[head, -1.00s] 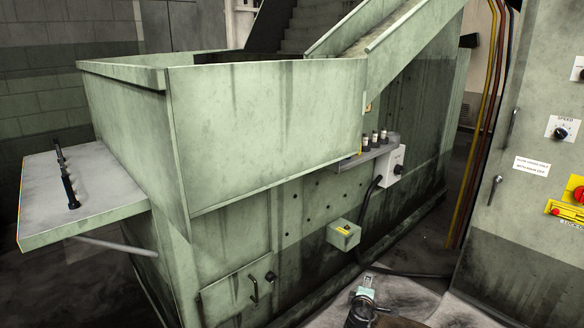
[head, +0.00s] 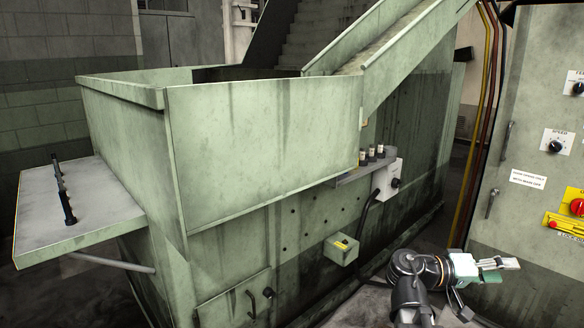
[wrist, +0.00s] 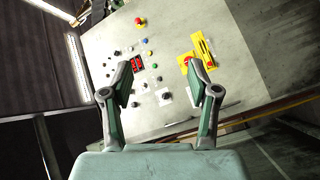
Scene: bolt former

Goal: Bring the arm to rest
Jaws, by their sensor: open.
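My gripper (head: 498,268) is at the lower right of the head view, at the end of my bent arm, in front of the control cabinet (head: 535,170). In the wrist view my gripper (wrist: 163,95) shows two fingers spread apart with nothing between them. Beyond the fingers is the cabinet's panel (wrist: 235,75), seen tilted, with several buttons and knobs. The fingers appear clear of the panel.
A green machine with a large hopper bin (head: 265,140) fills the middle. Its side shelf (head: 90,225) juts out at the left. A small ledge (head: 365,167) holds several small bottles. Cables (head: 478,130) run down beside the cabinet. Floor shows between machine and cabinet.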

